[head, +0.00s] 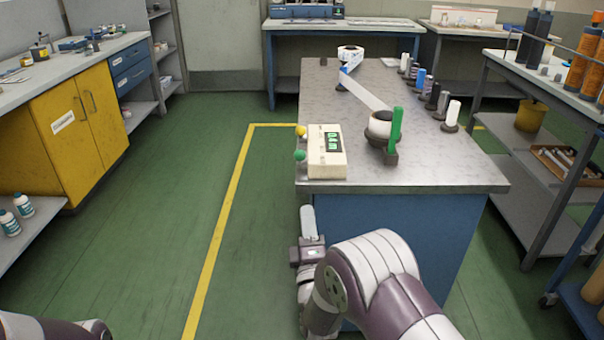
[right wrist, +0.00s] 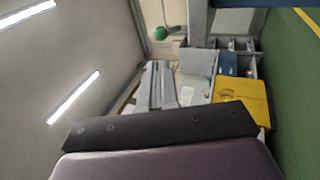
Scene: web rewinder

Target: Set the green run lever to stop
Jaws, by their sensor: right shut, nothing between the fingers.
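A green ball knob (head: 299,155) sticks out from the left side of the white counter box (head: 326,160), just in front of a yellow knob (head: 300,131). The green knob also shows near the top of the right wrist view (right wrist: 160,34), on a thin stem. A flat green upright piece (head: 395,128) stands beside the roll holder on the bench. My right gripper (head: 308,222) is shut and empty, in front of the bench's near left corner, below the green knob and apart from it. My left gripper is out of view; only part of its arm shows at bottom left.
The metal-topped bench (head: 440,172) carries a white web running to a back roll (head: 350,55), and several spools along its right edge. A yellow cabinet (head: 80,125) stands at left, a shelf cart (head: 535,150) at right. Green floor left of the bench is clear.

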